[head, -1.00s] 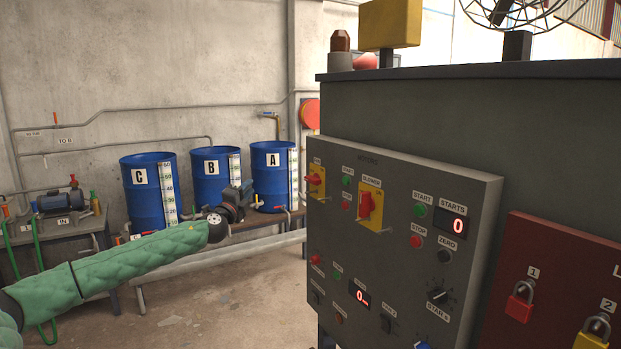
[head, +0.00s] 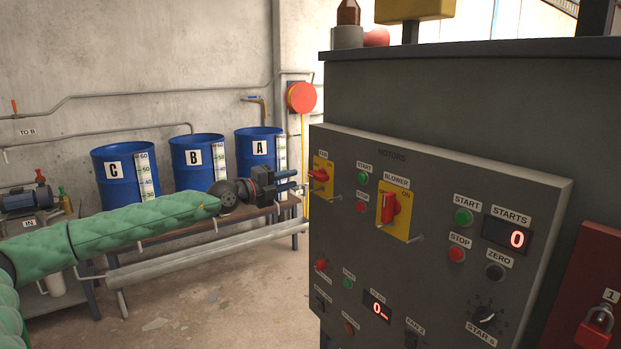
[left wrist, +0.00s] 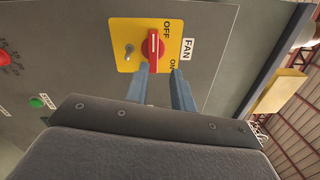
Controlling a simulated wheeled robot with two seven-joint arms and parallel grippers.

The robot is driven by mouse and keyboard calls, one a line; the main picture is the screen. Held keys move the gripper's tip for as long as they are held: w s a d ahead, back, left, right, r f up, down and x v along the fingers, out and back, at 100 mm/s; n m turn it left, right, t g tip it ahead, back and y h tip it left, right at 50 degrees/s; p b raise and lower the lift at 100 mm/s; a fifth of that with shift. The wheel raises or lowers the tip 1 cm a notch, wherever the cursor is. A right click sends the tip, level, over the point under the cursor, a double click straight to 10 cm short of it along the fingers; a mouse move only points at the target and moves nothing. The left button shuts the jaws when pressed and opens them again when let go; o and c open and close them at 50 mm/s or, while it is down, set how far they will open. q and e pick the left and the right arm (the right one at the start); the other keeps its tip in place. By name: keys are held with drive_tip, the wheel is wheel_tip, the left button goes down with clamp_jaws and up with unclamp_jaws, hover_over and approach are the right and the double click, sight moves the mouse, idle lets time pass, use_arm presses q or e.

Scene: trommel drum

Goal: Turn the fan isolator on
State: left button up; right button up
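The fan isolator (left wrist: 153,46) is a red rotary handle on a yellow plate marked OFF and ON. In the head view the fan isolator (head: 319,175) is at the panel's upper left edge. My left gripper (head: 298,182) is just left of it, fingers pointing at it. In the left wrist view my left gripper (left wrist: 161,72) is open, with the handle's lower end between the fingertips; I cannot tell if they touch it. My right gripper is out of view.
The grey motor panel (head: 440,180) also has a blower isolator (head: 390,208), with its red handle upright, plus buttons and displays. A small metal peg (left wrist: 129,48) sits beside the fan handle. Blue drums stand behind my left arm. A red padlock (head: 594,328) hangs at right.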

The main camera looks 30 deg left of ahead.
sight(314, 177)
use_arm(q)
drive_tip(key=w+p, duration=0.1)
drive_tip(key=w+d+n+p, duration=0.1)
drive_tip(key=w, duration=0.1)
drive_tip(key=w+d+n+p, duration=0.1)
drive_tip(key=w, duration=0.1)
drive_tip(key=shift+d+f+g+p, duration=0.2)
drive_tip(key=shift+g+p, duration=0.1)
drive_tip(key=shift+p, duration=0.05)
drive_tip(key=shift+p+x, duration=0.4)
drive_tip(key=shift+x, duration=0.7)
drive_tip(key=shift+f, duration=0.2)
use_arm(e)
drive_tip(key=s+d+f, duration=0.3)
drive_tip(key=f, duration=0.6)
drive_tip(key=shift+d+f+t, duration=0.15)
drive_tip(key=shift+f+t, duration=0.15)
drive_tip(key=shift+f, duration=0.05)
use_arm(q)
clamp_jaws()
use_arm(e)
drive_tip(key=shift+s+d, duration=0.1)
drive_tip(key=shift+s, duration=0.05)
